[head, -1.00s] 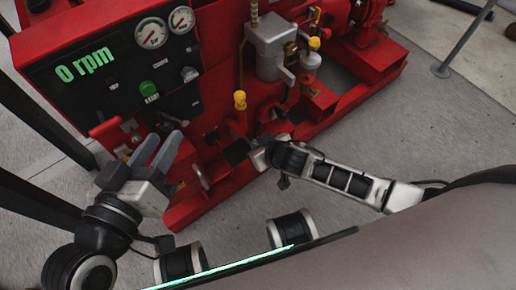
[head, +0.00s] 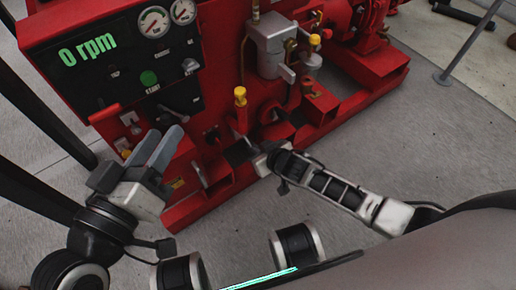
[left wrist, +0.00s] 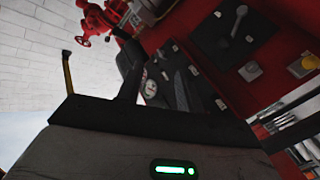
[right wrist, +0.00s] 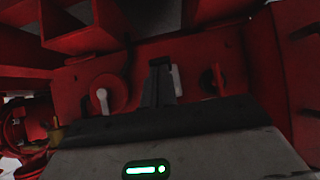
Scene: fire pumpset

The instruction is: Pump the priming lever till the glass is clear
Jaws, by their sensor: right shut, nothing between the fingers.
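The red pumpset (head: 225,60) stands ahead of me, its display reading 0 rpm. A rod with a yellow knob (head: 240,97) stands upright at its front; I cannot tell if this is the priming lever. A grey housing (head: 270,45) with a second yellow knob (head: 314,40) is behind it; I cannot make out the glass. My right gripper (head: 252,158) is shut and empty, low at the pumpset's front, below the yellow knob. In the right wrist view its fingers (right wrist: 160,80) point at red panels. My left gripper (head: 160,145) is open and empty before the control panel.
The black control panel (head: 120,60) carries two gauges, a green start button (head: 149,78) and a dark rotary lever (head: 178,100). The red base frame (head: 350,100) runs along the floor. A grey pole (head: 465,45) stands at the right.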

